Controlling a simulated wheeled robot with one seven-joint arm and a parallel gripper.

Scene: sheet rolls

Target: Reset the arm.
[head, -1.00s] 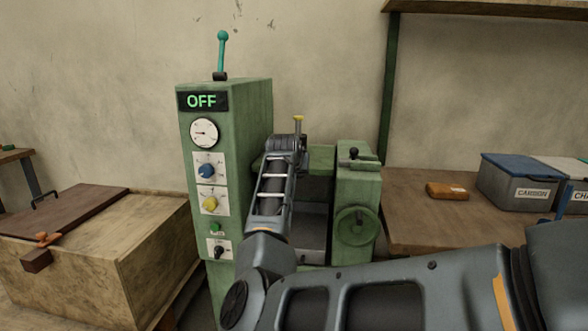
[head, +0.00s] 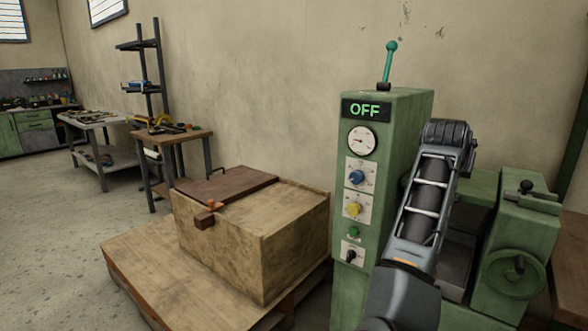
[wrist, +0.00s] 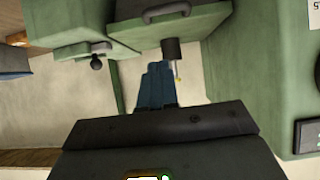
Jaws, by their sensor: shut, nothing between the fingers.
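My arm rises in front of the green machine (head: 407,118) in the head view, its upper joint beside the cabinet's right side. My gripper's end is hidden in the head view. In the wrist view my gripper (wrist: 157,72) shows as blue fingers pressed together, with nothing between them.
A wooden crate (head: 292,232) with a brown lid (head: 225,186) stands on a low platform left of the machine. A handwheel unit (head: 515,250) is to its right. A small table (head: 172,137) and a workbench stand farther left. The floor at the left is open.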

